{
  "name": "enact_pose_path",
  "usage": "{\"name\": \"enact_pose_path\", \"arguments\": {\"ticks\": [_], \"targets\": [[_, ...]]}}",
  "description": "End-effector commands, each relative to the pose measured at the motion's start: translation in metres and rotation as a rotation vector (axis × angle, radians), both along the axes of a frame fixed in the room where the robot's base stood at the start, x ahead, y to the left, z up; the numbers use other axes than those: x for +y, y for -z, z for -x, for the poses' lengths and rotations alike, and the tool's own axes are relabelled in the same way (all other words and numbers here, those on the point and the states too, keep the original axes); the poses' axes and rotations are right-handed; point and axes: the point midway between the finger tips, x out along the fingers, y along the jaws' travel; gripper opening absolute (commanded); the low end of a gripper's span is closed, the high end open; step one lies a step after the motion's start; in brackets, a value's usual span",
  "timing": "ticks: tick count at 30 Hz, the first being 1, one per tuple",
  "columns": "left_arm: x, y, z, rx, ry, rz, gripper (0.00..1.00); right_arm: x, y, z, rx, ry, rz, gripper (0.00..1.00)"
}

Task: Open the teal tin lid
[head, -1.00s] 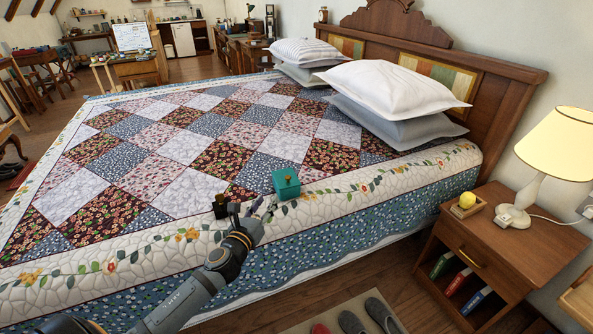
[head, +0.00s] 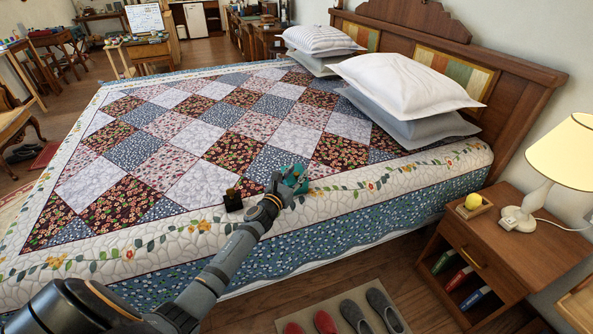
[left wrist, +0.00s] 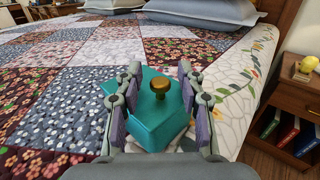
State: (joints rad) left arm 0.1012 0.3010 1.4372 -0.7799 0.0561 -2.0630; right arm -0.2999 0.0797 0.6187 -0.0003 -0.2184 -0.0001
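The teal tin (head: 300,183) sits on the quilt near the bed's front edge, partly hidden by my left gripper (head: 287,177) in the head view. In the left wrist view the teal tin (left wrist: 157,128) is square, with its lid on and a round brass knob (left wrist: 160,85) on top. My left gripper (left wrist: 160,78) is open, with one finger on each side of the knob over the tin. A gap shows between the knob and each finger. My right gripper is in neither view.
A small dark box (head: 232,200) stands on the quilt left of my left gripper. White and grey pillows (head: 405,85) lie at the headboard. A nightstand (head: 475,235) with a lamp (head: 545,165) stands at the right. The quilt (head: 190,145) beyond the tin is clear.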

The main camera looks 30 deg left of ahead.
Motion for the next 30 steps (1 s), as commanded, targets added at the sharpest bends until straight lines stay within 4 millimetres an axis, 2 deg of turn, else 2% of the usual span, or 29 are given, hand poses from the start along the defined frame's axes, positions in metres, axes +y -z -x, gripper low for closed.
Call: {"name": "enact_pose_path", "arguments": {"ticks": [9,18,30], "targets": [[-0.0001,0.0004,-0.0043,0.000,0.000,0.000,0.39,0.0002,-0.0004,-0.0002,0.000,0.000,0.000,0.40],[0.0000,0.0002,-0.0041,0.000,0.000,0.000,0.00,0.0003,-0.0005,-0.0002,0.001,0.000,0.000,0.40],[0.0010,-0.0011,-0.0042,0.002,0.000,0.001,0.00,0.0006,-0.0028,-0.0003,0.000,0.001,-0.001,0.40]]}}
